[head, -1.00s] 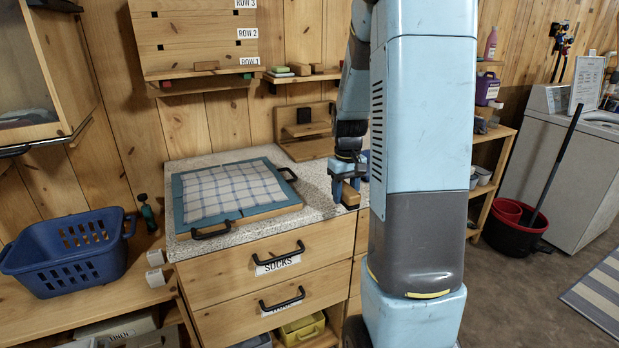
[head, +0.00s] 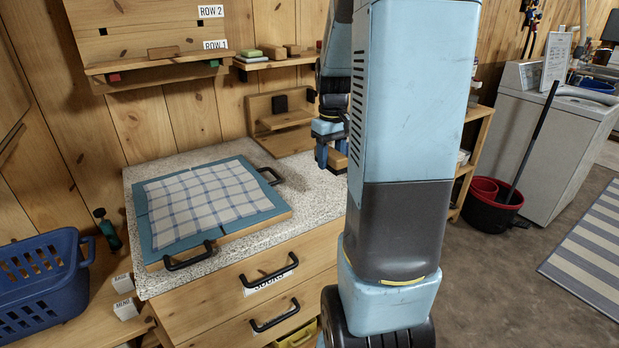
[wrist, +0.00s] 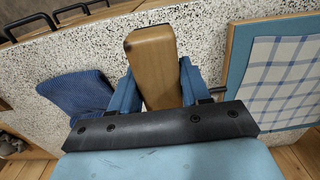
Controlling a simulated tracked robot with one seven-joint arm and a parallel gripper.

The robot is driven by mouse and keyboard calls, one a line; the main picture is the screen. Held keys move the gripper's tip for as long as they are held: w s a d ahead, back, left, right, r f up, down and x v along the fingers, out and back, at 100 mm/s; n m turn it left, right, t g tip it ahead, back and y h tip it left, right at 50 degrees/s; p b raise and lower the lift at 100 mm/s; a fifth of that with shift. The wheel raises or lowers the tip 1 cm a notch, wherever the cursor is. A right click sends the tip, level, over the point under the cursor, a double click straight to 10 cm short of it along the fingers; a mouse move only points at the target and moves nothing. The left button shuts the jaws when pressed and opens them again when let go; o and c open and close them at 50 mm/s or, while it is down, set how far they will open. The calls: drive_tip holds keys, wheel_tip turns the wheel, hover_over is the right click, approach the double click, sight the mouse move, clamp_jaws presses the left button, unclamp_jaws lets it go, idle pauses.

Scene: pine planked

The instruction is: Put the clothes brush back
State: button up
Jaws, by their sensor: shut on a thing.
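My gripper (head: 333,143) is at the back right of the speckled counter (head: 318,205), partly hidden by my column. It is shut on a wooden block-like piece, likely the clothes brush (head: 336,159). In the wrist view the brush (wrist: 153,65) sits between the two blue fingers of my gripper (wrist: 150,88), with its smooth wooden side showing; no bristles are visible. The brush looks held above the counter.
A wooden stand with a black pad (head: 280,103) is at the counter's back. Above it a wall shelf (head: 270,62) holds a green-topped block and wooden pieces. A blue-framed board with checked cloth (head: 205,203) covers the counter's left. A blue ribbed thing (wrist: 78,92) shows in the wrist view.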

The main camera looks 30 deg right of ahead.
drive_tip(key=w, duration=0.1)
drive_tip(key=w+f, duration=0.1)
drive_tip(key=w, duration=0.1)
drive_tip(key=w+f, duration=0.1)
drive_tip(key=w, duration=0.1)
drive_tip(key=shift+f, duration=0.15)
hover_over(312, 185)
drive_tip(key=s, duration=0.1)
wheel_tip(312, 185, down, 4)
drive_tip(key=shift+f, duration=0.2)
drive_tip(key=shift+w+f, duration=0.6)
drive_tip(key=shift+f, duration=1.6)
drive_tip(key=shift+f, duration=0.1)
drive_tip(key=o, duration=1)
